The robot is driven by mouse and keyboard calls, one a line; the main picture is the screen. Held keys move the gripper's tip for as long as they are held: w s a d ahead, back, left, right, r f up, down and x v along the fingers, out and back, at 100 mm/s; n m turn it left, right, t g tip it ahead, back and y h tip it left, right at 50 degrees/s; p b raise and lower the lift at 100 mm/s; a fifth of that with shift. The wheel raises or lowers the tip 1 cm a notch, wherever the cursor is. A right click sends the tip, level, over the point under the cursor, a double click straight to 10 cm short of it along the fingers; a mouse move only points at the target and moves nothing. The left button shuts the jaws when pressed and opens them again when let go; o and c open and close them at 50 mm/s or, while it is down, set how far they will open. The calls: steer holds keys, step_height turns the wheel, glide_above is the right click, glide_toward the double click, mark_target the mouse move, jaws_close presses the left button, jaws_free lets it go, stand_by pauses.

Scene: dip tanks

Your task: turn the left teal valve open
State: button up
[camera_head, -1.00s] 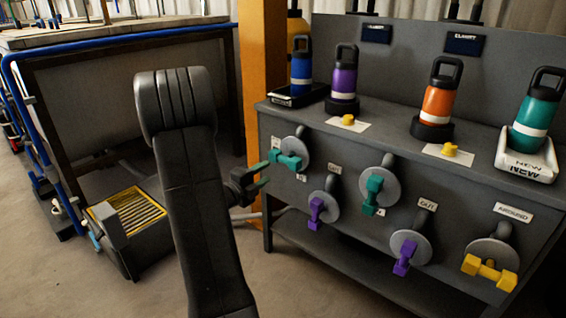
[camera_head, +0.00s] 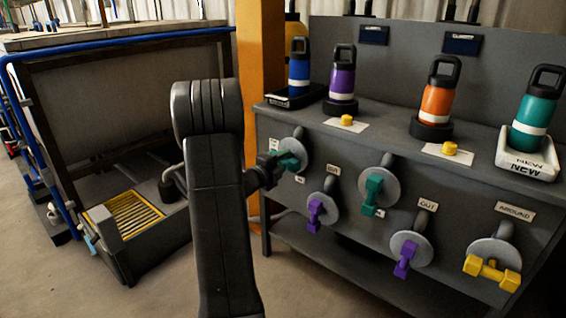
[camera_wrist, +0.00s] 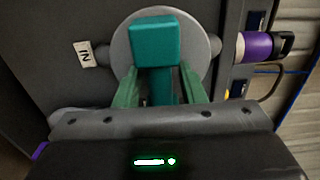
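The left teal valve (camera_head: 296,148) is on the upper left of the dark panel, its teal handle in front of a grey round disc. My gripper (camera_head: 277,162) is at this handle and hides part of it. In the wrist view, the teal handle (camera_wrist: 154,42) points away from my gripper (camera_wrist: 160,82), with its near part between the two green fingers. The fingers are apart, one on each side, with narrow gaps showing. The label beside the disc reads IN. A second teal valve (camera_head: 373,193) is further right, its handle hanging down.
Two purple valves (camera_head: 315,213) (camera_head: 404,258) and a yellow valve (camera_head: 491,272) sit lower on the panel. Blue, purple, orange and teal bottles stand on top. An orange post (camera_head: 262,62) rises just left of the panel. A yellow grate (camera_head: 134,213) lies on the left.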

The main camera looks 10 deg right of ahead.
jaws_close()
steer(key=shift+n+p, duration=0.35)
steer(key=shift+n, duration=0.05)
steer(key=n+p, duration=0.2)
steer(key=shift+r+n, duration=0.15)
steer(key=shift+n, duration=0.25)
steer(key=n+p, duration=0.4)
steer(key=n, duration=0.1)
steer(key=shift+n, duration=0.3)
steer(key=n+p, duration=0.3)
steer(key=n, duration=0.1)
steer(key=n+p, duration=0.2)
steer(key=n, duration=0.2)
steer(key=shift+n, duration=0.3)
steer(key=shift+f+p, duration=0.2)
steer(key=shift+p, duration=0.1)
